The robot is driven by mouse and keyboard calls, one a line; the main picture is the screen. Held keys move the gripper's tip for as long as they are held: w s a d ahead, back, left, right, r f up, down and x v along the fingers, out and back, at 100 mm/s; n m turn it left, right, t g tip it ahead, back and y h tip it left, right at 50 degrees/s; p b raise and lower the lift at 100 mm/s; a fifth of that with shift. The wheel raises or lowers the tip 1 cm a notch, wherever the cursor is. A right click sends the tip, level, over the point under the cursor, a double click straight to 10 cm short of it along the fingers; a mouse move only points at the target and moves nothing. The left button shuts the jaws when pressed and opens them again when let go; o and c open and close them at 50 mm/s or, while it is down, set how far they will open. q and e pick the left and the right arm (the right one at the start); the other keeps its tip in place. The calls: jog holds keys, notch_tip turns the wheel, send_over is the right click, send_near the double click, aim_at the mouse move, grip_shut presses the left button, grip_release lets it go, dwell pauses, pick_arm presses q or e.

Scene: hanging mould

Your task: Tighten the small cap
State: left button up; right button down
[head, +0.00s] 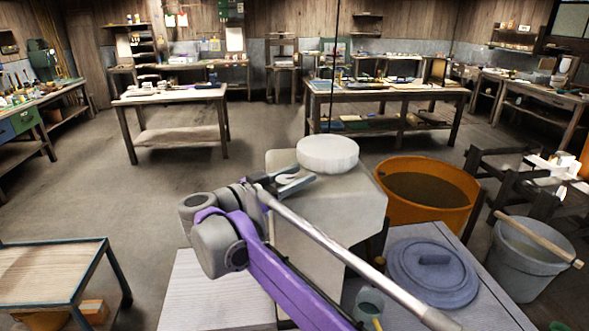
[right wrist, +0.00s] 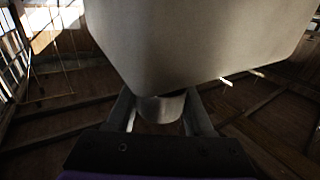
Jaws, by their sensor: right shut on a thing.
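The pale grey hanging mould (head: 345,205) is in the middle of the head view, a blocky body with a large white round cap (head: 328,154) on top. My right gripper (head: 295,184) is at its left side in the head view. The right wrist view shows the mould (right wrist: 200,45) close up, filling the top. The small cap (right wrist: 161,107), a short grey cylinder against the mould, sits between the two fingers of my right gripper (right wrist: 160,117), which is shut on it. My left gripper is not in view.
A grey bucket with a stick (head: 525,258) is further right. A low table (head: 45,272) is at lower left. The floor at left is clear.

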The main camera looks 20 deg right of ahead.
aim_at(277, 184)
jog(key=shift+s+r+m+g+h, duration=0.1)
jog(key=shift+m+g+h, duration=0.2)
jog(key=shift+m+g, duration=0.3)
jog(key=shift+d+p, duration=0.1)
jog(key=shift+p, duration=0.2)
jog(key=shift+c, duration=1.4)
grip_release()
jog(key=v, duration=1)
jog(key=shift+a+b, duration=0.35)
jog(key=shift+a, duration=0.1)
